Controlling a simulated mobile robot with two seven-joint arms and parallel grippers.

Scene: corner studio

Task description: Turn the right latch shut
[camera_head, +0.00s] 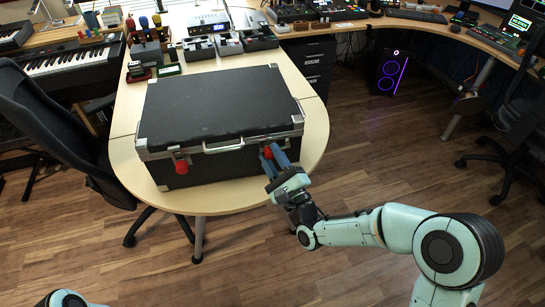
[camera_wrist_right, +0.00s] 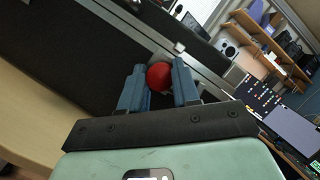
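A black case (camera_head: 222,105) with metal corners and a front handle (camera_head: 223,146) lies closed-lidded on the wooden table. The left latch has a red knob (camera_head: 181,166) at the case front. The right latch's red knob (camera_head: 267,152) is at the front right, partly covered by my right gripper (camera_head: 275,158). In the right wrist view, the red knob (camera_wrist_right: 159,76) sits between the two blue fingertips (camera_wrist_right: 160,84). The fingers stand apart on either side of it; whether both touch it is hard to tell. My left gripper is out of view; only a piece of my left arm shows at the bottom left.
The table's rounded wooden edge (camera_head: 318,140) runs in front and to the right of the case. Several small devices (camera_head: 215,42) stand behind it. An office chair (camera_head: 60,130) is close on the left. Open floor lies in front.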

